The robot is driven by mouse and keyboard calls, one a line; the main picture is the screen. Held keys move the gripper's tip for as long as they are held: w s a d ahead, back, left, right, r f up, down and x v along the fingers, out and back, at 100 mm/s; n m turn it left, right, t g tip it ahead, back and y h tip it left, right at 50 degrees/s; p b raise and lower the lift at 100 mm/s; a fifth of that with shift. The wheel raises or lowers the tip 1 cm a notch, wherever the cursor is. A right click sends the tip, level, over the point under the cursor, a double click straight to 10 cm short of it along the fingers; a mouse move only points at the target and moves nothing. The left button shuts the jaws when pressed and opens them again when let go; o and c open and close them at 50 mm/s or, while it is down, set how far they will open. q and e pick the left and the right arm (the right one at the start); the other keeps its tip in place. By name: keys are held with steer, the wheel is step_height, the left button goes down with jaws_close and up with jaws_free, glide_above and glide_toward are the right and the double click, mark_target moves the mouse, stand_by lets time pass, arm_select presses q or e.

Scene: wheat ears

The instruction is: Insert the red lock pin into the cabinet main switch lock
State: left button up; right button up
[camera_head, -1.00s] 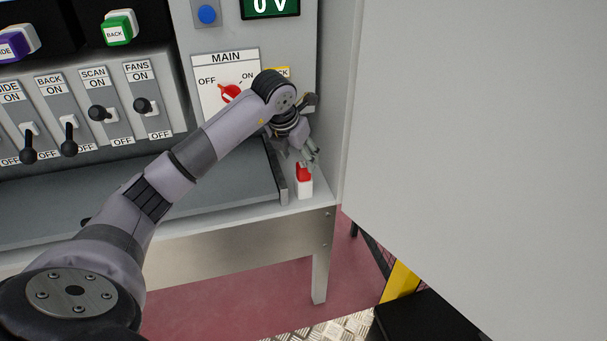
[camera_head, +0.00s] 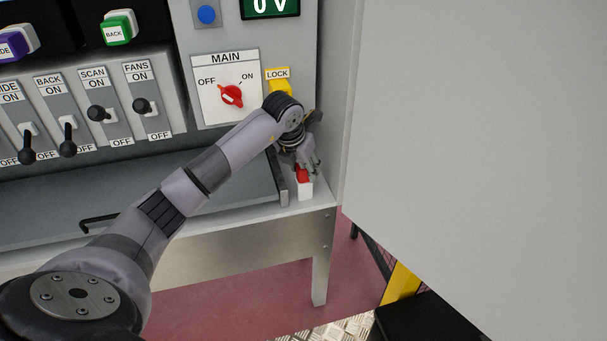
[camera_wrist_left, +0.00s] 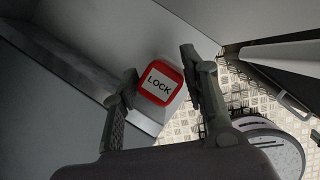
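The red lock pin (camera_head: 302,174) stands upright in a small white holder (camera_head: 305,190) on the ledge at the cabinet's right. Its square red top with a white LOCK label shows in the left wrist view (camera_wrist_left: 160,84). My left gripper (camera_head: 308,163) is open just above and around the pin top. In the left wrist view its fingers (camera_wrist_left: 160,76) are on either side of the pin, with small gaps visible. The yellow main switch lock (camera_head: 278,86), under a LOCK label, is partly hidden by my left wrist. My right gripper is not in view.
The red main switch knob (camera_head: 232,97) is left of the lock. Several black toggle levers (camera_head: 99,113) are farther left. A large grey panel (camera_head: 470,130) closes off the right side. The grey shelf (camera_head: 60,205) lies under my left arm.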

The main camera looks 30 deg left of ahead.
arm_select(q)
steer(key=c, duration=0.8)
steer(key=shift+r, duration=0.2)
steer(key=shift+c, duration=0.2)
steer(key=shift+r, duration=0.25)
step_height(320, 180, up, 6)
steer(key=shift+s+r+p, duration=0.15)
steer(key=shift+r+p, duration=0.1)
steer(key=shift+p, duration=0.2)
steer(key=s+d+b, duration=0.1)
steer(key=s, duration=1.6)
steer(key=shift+s+d+r, duration=0.2)
steer(key=shift+s+r, duration=0.15)
steer(key=shift+r, duration=0.1)
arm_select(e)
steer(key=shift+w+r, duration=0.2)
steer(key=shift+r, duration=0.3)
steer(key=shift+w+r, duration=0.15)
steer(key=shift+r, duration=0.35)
